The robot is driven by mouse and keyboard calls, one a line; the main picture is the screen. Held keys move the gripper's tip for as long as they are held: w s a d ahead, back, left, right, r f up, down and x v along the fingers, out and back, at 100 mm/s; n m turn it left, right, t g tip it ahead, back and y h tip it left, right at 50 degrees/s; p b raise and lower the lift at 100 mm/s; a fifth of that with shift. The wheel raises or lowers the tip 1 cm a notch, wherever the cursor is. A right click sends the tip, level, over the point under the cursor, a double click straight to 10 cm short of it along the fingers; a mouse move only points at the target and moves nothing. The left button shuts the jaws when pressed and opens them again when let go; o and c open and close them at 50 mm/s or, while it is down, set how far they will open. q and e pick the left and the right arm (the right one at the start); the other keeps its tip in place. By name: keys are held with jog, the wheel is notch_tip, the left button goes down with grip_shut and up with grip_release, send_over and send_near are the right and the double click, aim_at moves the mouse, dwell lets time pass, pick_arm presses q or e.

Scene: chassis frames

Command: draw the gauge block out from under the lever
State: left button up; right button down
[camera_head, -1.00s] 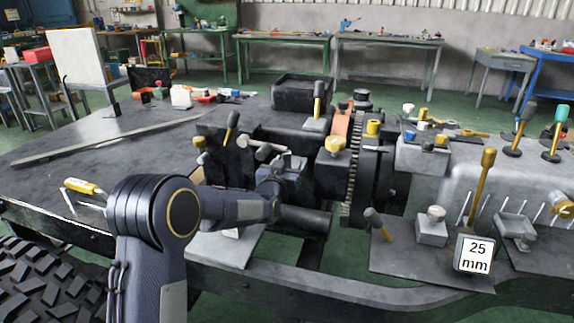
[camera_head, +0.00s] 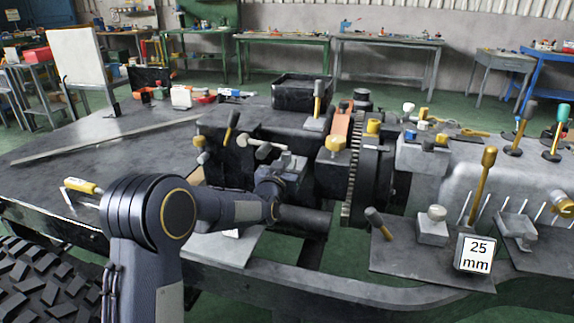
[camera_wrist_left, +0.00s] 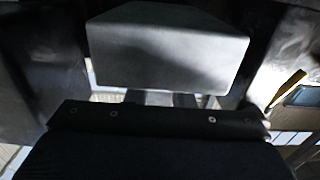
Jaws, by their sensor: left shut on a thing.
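My left gripper (camera_head: 286,178) is at the middle of the machine and is shut; the arm and wrist hide most of the grasp. In the left wrist view a plain grey block, apparently the gauge block (camera_wrist_left: 168,55), fills the space straight ahead of the jaws (camera_wrist_left: 165,99). The two short fingers meet its lower edge. A pale-ended lever (camera_head: 262,148) lies just above and behind the gripper in the head view. Whether the block touches the lever cannot be told. My right gripper is out of view.
A toothed wheel (camera_head: 355,165) and dark housings crowd the gripper's right side. The chassis rail (camera_head: 330,287) runs in front. The flat deck at left is mostly clear.

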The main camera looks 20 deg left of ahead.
pick_arm(q)
jog(key=shift+s+a+b, duration=0.1)
jog(key=shift+s+b, duration=1.1)
jog(key=shift+s, duration=1.3)
jog(key=shift+s, duration=0.1)
jog(key=shift+r, duration=0.1)
jog(key=shift+r+p, duration=1.5)
jog(key=shift+r, duration=0.95)
